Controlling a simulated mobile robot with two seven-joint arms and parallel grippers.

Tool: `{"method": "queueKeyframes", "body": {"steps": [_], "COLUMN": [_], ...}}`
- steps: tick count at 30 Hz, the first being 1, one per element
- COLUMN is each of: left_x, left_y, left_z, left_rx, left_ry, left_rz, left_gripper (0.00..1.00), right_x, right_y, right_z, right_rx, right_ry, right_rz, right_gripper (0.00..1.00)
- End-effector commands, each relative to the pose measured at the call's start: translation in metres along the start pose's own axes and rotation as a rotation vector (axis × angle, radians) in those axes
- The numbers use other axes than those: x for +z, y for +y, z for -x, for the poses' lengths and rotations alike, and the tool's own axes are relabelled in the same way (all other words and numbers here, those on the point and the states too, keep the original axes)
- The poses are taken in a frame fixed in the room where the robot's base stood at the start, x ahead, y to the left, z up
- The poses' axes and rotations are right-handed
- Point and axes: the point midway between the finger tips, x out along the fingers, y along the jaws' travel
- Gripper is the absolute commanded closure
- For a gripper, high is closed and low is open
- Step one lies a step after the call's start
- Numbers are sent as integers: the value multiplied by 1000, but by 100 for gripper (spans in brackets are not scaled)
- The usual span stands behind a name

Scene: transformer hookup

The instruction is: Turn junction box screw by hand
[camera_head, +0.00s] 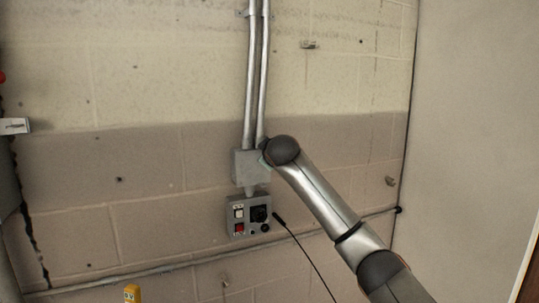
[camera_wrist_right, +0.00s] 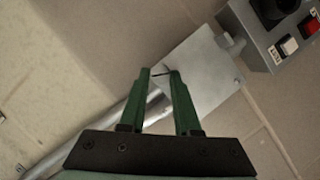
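The grey junction box (camera_head: 245,168) is fixed to the block wall below the metal conduits in the head view. In the right wrist view the box (camera_wrist_right: 205,80) fills the area beyond my fingers. My right gripper (camera_wrist_right: 160,74) has its two green fingertips over the box's face with a gap between them. A thin dark line, perhaps the screw, shows between the tips; whether they touch it I cannot tell. A small mark shows near another corner of the box. In the head view my right wrist hides most of the gripper. My left gripper is not in view.
A grey control box (camera_head: 249,214) with a white switch, a red switch and a black knob hangs just below. Metal conduits (camera_head: 256,75) rise above the junction box. A black cable (camera_head: 309,259) curves down to the right. A yellow object (camera_head: 132,293) shows at the bottom edge.

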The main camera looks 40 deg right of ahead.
Motion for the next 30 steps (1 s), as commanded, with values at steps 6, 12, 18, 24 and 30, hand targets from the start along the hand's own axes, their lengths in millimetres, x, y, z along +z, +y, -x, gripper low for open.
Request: {"method": "queueKeyframes", "body": {"steps": [6,12,18,24,30], "left_x": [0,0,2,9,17], "left_y": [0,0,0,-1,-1], "left_z": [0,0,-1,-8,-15], "left_rx": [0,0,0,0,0], "left_ry": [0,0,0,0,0], "left_rz": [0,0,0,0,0], "left_gripper": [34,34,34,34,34], "right_x": [0,0,0,1,1], "right_y": [0,0,0,-1,-1], "right_z": [0,0,4,27,68], "right_rx": [1,0,1,2,2], "right_ry": [0,0,1,3,5], "right_rz": [-1,-1,-1,-1,-2], "right_gripper": [45,38,38,38,38]}}
